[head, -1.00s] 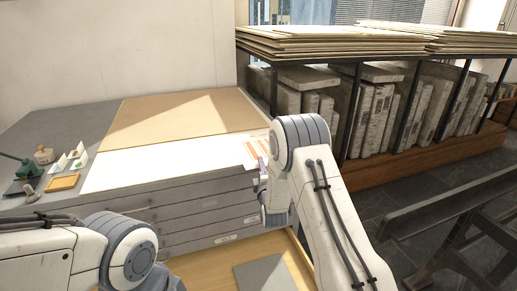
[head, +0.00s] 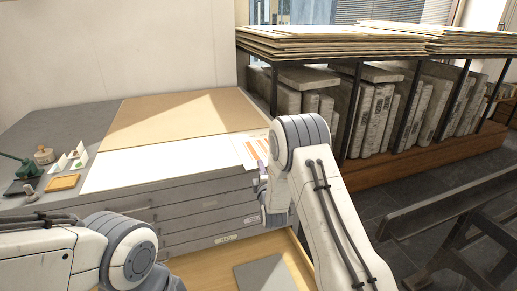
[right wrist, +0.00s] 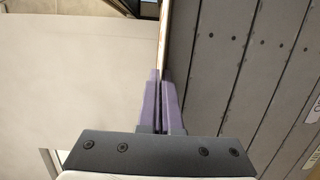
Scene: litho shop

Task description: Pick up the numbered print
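The print (head: 252,148), a pale sheet with orange stripes, lies flat at the front right corner of the grey drawer cabinet's top (head: 150,167). My right arm hides part of it. My right gripper (right wrist: 158,80) has purple fingers close together at the cabinet's top edge, with a thin pale edge running in between the tips. It looks shut on the print's edge, seen edge-on; the print's number cannot be read. In the head view my right gripper is mostly hidden behind its own arm. My left arm shows at the lower left, but its gripper is out of view.
A tan board (head: 180,115) covers the back of the cabinet top. Small tools and an orange-yellow block (head: 62,183) sit at the left. An open wooden drawer (head: 225,258) holds a grey sheet (head: 262,274). A rack of stones (head: 385,115) stands at the right.

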